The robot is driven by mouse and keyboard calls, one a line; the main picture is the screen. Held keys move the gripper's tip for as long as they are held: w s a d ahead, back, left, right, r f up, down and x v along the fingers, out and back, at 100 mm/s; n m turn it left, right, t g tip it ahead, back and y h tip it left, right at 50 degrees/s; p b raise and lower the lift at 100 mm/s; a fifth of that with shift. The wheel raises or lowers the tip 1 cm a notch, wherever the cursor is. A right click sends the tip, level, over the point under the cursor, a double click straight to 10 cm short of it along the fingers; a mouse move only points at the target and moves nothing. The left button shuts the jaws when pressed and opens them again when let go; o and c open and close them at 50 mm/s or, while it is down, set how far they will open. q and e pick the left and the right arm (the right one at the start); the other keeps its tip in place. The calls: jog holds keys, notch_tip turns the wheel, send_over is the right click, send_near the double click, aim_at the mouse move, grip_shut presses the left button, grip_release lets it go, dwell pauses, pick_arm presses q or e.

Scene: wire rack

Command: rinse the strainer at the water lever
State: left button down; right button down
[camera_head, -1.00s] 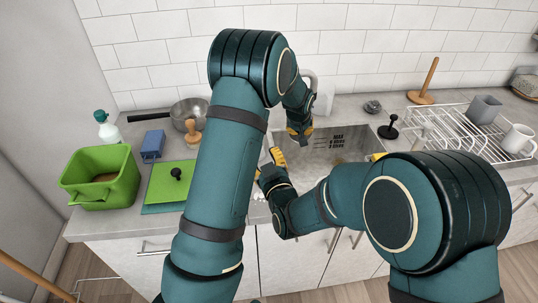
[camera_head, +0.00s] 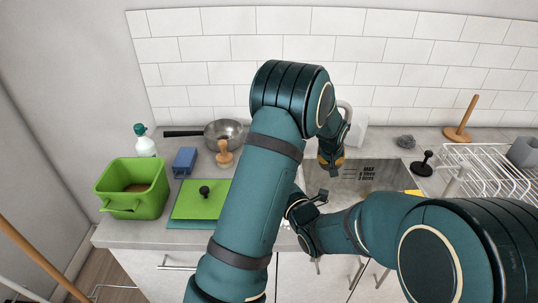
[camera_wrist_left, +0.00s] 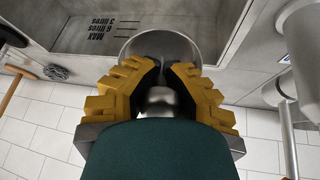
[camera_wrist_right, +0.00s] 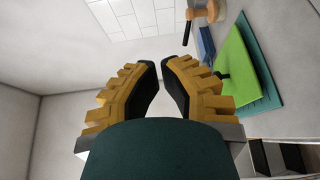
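My left gripper (camera_head: 330,162) points down at the sink (camera_head: 365,178), close to the tap (camera_head: 346,108). In the left wrist view its fingers (camera_wrist_left: 162,62) are close together around a shiny metal part, centred on a round grey metal bowl that looks like the strainer (camera_wrist_left: 160,42). The grip point is partly covered by the fingers. In the head view the strainer is hidden. No water is clearly visible, and I cannot make out the lever. My right gripper (camera_wrist_right: 160,66) is nearly closed with nothing between its fingers.
Left of the sink are a metal pan (camera_head: 223,131), wooden-knobbed tool (camera_head: 224,156), blue block (camera_head: 185,160), green board (camera_head: 198,203), green tub (camera_head: 130,190) and bottle (camera_head: 145,142). Right are a black-knobbed stopper (camera_head: 422,165), wire rack (camera_head: 480,165) and wooden stand (camera_head: 458,133).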

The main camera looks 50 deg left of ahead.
jog(key=w+a, duration=0.5)
jog(key=a, duration=0.2)
jog(key=shift+w+a+n, duration=0.2)
jog(key=shift+a+n, duration=0.1)
jog(key=shift+a, duration=0.1)
dwell(0.4)
jog(key=shift+w+d+r+m+y, duration=0.25)
jog(key=shift+w+d+m, duration=0.15)
jog(key=shift+w+m, duration=0.05)
jog(key=shift+w+d+r+m+y, duration=0.25)
jog(key=shift+w+d+m, duration=0.1)
jog(key=shift+w+m, duration=0.1)
jog(key=shift+s, duration=0.1)
